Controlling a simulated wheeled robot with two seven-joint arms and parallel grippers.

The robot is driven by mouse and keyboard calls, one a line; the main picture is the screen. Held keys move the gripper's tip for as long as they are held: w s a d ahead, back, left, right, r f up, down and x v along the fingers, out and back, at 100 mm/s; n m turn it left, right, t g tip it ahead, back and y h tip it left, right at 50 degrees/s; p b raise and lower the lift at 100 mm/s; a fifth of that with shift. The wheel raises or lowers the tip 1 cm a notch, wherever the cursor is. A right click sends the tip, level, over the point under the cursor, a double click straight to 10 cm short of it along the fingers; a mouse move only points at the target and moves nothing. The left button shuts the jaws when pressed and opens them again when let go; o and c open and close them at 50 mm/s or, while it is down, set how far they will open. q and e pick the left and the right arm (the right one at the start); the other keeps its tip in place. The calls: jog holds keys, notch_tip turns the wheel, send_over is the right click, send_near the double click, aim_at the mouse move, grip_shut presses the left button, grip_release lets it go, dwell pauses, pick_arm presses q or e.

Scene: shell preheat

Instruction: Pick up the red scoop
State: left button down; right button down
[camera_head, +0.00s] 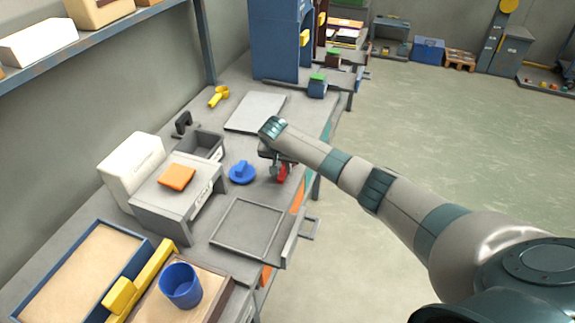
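A small red thing (283,174), which looks like the red scoop, shows near the right edge of the grey workbench. My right arm reaches in from the right, and its gripper (277,170) points down at the red thing. The gripper is small and partly hidden under my wrist. I cannot tell whether its fingers are open or closed, or whether they touch the red thing. Most of the red thing's shape is hidden. My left gripper is not in view.
A blue round lid (242,173) lies just left of the gripper. A grey machine (178,200) with an orange pad (176,177), a framed tray (247,228), and a blue cup (181,284) stand nearer. A flat grey plate (256,111) lies beyond. The floor at right is clear.

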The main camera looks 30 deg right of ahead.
aim_at(284, 169)
jog(key=shift+r, duration=0.2)
